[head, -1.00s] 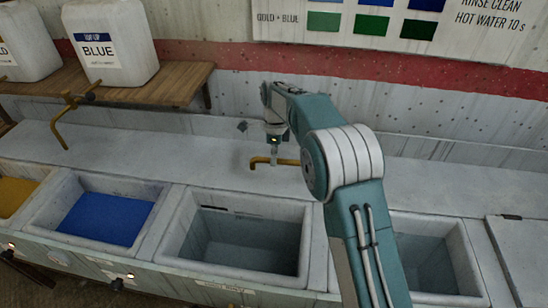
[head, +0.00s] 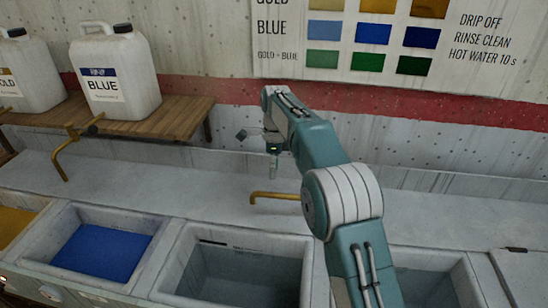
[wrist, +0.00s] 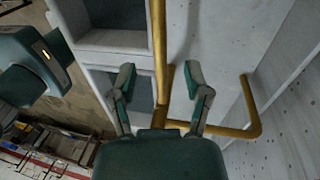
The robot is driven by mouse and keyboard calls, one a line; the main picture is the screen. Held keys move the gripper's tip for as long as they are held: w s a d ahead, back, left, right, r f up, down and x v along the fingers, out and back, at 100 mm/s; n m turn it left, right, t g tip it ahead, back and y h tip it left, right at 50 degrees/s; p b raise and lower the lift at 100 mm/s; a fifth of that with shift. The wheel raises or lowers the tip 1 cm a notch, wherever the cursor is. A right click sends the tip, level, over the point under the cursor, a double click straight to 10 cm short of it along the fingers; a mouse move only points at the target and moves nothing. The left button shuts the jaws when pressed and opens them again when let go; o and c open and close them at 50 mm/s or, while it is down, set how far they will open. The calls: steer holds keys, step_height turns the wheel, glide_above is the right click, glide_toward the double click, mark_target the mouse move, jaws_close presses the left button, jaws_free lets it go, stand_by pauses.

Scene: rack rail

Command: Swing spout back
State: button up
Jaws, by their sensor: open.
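The brass spout (head: 276,195) shows in the head view above the grey counter, behind the middle basin. Its bent tip points left and its right end is hidden behind my arm. My gripper (head: 274,170) is just above the spout near its tip, apart from it in this view. In the wrist view my gripper (wrist: 162,80) is open and empty, with its two fingers spread. A long straight length of the brass pipe (wrist: 159,50) appears between the fingertips, and a bent brass length (wrist: 240,133) runs out to the right. I cannot tell any contact.
A basin of blue liquid (head: 103,248) and an empty-looking grey basin (head: 240,275) line the counter front. Another brass spout (head: 65,155) hangs by a white jug labelled BLUE (head: 118,75) on a wooden shelf (head: 160,115). The counter (head: 200,180) around my gripper is clear.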

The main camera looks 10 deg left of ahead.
steer(key=shift+w+r, duration=0.25)
steer(key=shift+r, duration=0.8)
steer(key=shift+w+r, duration=0.2)
steer(key=shift+r, duration=0.8)
steer(key=s+d+r+n+t+y, duration=0.1)
steer(key=s+d+r+n+t, duration=0.3)
steer(key=s+d+r+n, duration=0.75)
steer(key=s+d+f+n+t, duration=0.2)
steer(key=s+d, duration=0.5)
steer(key=s, duration=0.4)
steer(key=s+d+f+n+t, duration=0.1)
steer(key=s+d+f+n, duration=0.3)
steer(key=s+d, duration=0.3)
steer(key=s, duration=0.5)
steer(key=shift+s+f+t+h, duration=0.15)
steer(key=shift+s+t+h, duration=0.05)
steer(key=shift+t+h, duration=0.2)
